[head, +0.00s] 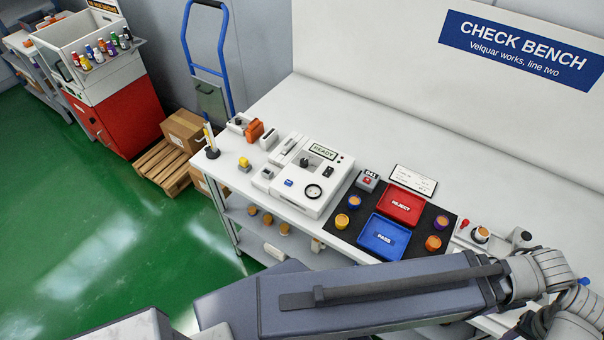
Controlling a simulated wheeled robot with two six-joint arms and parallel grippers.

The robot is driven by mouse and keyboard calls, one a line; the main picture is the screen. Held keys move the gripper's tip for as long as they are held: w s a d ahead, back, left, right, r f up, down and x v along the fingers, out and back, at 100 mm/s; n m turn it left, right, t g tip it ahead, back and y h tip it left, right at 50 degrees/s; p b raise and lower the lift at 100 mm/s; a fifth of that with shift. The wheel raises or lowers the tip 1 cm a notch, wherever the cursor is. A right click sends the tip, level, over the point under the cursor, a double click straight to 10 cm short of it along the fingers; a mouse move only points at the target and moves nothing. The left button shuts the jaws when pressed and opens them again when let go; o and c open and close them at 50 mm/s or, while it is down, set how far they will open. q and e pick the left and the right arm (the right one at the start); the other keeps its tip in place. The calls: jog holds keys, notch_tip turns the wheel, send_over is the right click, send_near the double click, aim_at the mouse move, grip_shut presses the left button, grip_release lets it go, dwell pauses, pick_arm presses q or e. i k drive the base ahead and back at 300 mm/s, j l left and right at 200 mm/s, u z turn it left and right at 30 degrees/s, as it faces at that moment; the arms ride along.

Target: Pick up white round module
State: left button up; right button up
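No plainly all-white round module stands out on the bench. A small round piece with an orange-yellow top and a pale body (480,235) sits at the right end of the bench, near the arm; I cannot tell whether it is the white round module. Other round modules on the black mat have yellow, orange or purple tops, including a yellow one (342,221), an orange one (433,243) and a purple one (441,222). One of my arms crosses the bottom of the view, its wrist at the right edge. Neither gripper's fingertips show.
The black mat (421,252) holds a red REJECT tray (413,195) and a blue PASS tray (374,244). A white READY tester (330,180) stands left of it. A small red-button box (367,181) is behind. My arm hides the front right.

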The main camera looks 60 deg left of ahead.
aim_at(481, 233)
jog(key=u, duration=2.3)
jog(key=k+j+z, duration=0.25)
jog(key=j+z, duration=0.15)
jog(key=z, duration=1.3)
jog(key=l, duration=0.7)
jog(key=k+l, duration=0.15)
jog(key=l, duration=1.3)
jog(key=k, duration=0.05)
